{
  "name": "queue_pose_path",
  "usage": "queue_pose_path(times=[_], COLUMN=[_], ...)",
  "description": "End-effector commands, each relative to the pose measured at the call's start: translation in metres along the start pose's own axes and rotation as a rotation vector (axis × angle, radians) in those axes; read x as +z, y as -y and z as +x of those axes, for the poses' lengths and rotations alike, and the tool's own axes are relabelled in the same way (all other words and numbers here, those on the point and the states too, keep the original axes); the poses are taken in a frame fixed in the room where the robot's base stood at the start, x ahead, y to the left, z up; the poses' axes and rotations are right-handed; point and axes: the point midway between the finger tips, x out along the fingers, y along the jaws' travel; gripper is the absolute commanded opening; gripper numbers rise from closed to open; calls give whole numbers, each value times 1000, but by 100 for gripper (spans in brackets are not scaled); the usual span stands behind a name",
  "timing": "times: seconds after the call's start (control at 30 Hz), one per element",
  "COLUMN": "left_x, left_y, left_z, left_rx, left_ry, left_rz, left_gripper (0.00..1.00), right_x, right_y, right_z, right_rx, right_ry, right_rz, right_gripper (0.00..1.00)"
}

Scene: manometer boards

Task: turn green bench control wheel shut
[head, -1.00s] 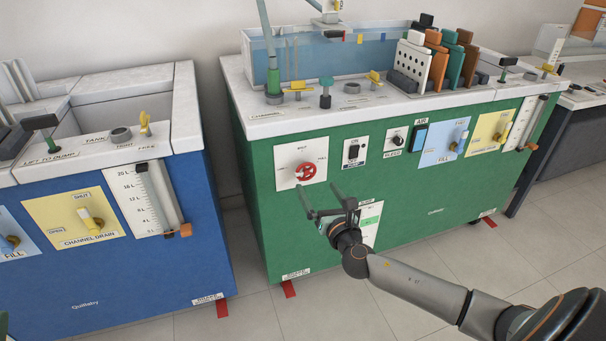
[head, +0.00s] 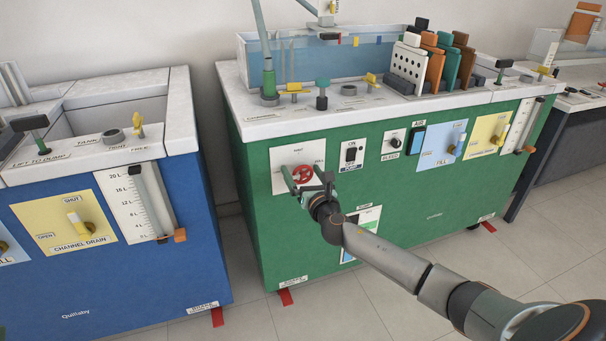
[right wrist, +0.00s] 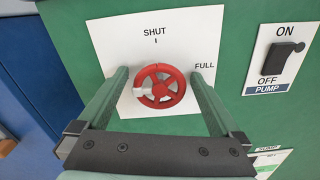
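The red control wheel (head: 303,174) is on a white plate (head: 281,157) on the front of the green bench (head: 255,220). In the right wrist view the wheel (right wrist: 160,86) has a pale mark at its left. The plate (right wrist: 110,40) reads SHUT above the wheel and FULL to its right. My right gripper (head: 305,180) is in front of the wheel with its fingers apart. In the right wrist view its two green fingers (right wrist: 160,84) lie left and right of the wheel, with gaps between them and the rim. My left gripper is not in view.
The pump switch (head: 351,155) is right of the wheel plate. A blue bench (head: 110,260) with a yellow channel drain valve (head: 80,225) stands to the left, across a narrow gap. Tiled floor is open in front.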

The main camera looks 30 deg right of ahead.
Motion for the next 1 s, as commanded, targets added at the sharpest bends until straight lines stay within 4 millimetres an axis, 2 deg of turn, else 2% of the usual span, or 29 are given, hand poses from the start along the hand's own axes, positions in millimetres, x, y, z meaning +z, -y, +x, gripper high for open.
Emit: queue_pose_path(times=[0.07, 0.7, 1.0], left_x=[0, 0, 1], left_y=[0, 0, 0], left_z=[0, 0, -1], left_rx=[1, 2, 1], left_ry=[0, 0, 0], left_rz=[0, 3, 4], left_gripper=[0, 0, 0], right_x=[0, 0, -1], right_y=[0, 0, 0], right_z=[0, 0, -1], right_rx=[0, 0, -1], right_ry=[0, 0, -1], right_rz=[0, 0, 33], right_gripper=[92, 20, 18])
